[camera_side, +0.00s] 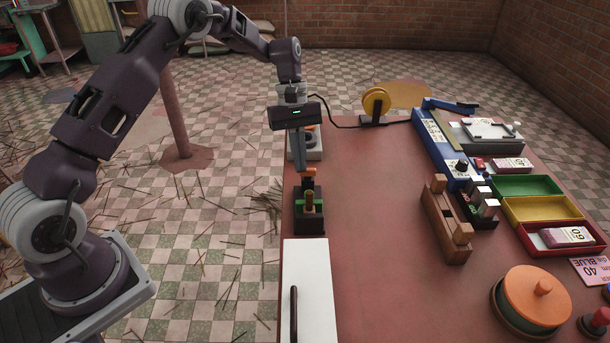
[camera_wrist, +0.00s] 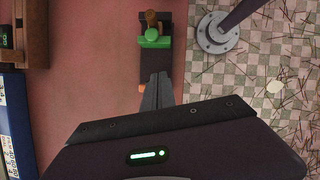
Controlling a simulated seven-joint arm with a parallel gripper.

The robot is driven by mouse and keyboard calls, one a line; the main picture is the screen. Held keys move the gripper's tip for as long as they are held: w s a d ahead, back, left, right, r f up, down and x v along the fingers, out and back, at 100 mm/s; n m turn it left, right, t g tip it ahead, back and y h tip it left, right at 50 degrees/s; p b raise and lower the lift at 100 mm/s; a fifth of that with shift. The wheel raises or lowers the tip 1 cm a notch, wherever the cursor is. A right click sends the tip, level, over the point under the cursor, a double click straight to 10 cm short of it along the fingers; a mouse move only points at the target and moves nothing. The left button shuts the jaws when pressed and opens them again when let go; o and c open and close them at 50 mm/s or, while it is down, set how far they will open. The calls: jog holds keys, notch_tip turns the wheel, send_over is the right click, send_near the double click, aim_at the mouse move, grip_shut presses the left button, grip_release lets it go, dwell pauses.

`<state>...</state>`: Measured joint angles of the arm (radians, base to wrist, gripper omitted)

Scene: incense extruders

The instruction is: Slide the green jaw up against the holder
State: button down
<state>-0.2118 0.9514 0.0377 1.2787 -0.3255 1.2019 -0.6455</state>
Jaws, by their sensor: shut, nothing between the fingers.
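The green jaw (camera_side: 310,209) sits in a small dark fixture (camera_side: 298,222) at the left edge of the table. A brown upright peg (camera_side: 309,197) stands at the jaw. In the wrist view the green jaw (camera_wrist: 154,41) lies across the fixture, with the brown peg (camera_wrist: 151,17) above it. An orange piece (camera_side: 308,172) is at the fixture's far end, beside my fingertips. My gripper (camera_side: 305,171) is shut and empty, pointing down at that end, apart from the green jaw. I cannot tell which part is the holder, or any gap to it.
A white board with a dark handle (camera_side: 319,290) lies in front of the fixture. A light-coloured device (camera_side: 313,154) stands behind it. A wooden block rack (camera_side: 446,220), coloured trays (camera_side: 541,209) and a round orange-lidded pot (camera_side: 530,300) are to the right. The middle table is clear.

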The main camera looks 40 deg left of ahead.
jog(key=s+d, duration=0.1)
jog(key=d+f, duration=0.1)
jog(key=d, duration=0.1)
jog(key=shift+s+f, duration=0.2)
jog(key=shift+s, duration=0.2)
jog(key=shift+s+d, duration=0.25)
jog(key=shift+d, duration=0.25)
